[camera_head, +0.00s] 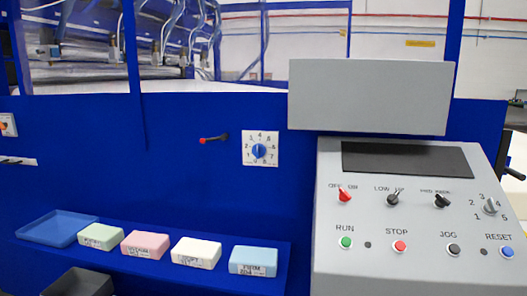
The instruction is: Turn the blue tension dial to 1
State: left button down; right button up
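The blue tension dial (259,151) sits on a white square plate (247,160) on the blue machine wall, left of the grey control panel. Small numbers ring the dial, with 4 at the top. The dial is too small here to tell which number its pale mark points at. Neither of my grippers is in view, and nothing touches the dial.
A red-tipped lever (213,138) sticks out just left of the dial. Below, a blue shelf holds a blue tray (57,228) and several foam blocks (196,252). The grey control panel (375,250) with knobs and buttons stands at right, under a blank grey board (370,95).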

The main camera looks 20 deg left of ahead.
aim_at(259, 150)
jog(key=i+j, duration=0.1)
jog(key=j, duration=0.3)
jog(key=i+j+u, duration=0.1)
jog(key=j, duration=0.35)
jog(key=i+j, duration=0.1)
jog(key=j, duration=0.3)
jog(key=i+j, duration=0.1)
jog(key=j, duration=0.3)
jog(key=i+j+u, duration=0.1)
jog(key=j, duration=0.3)
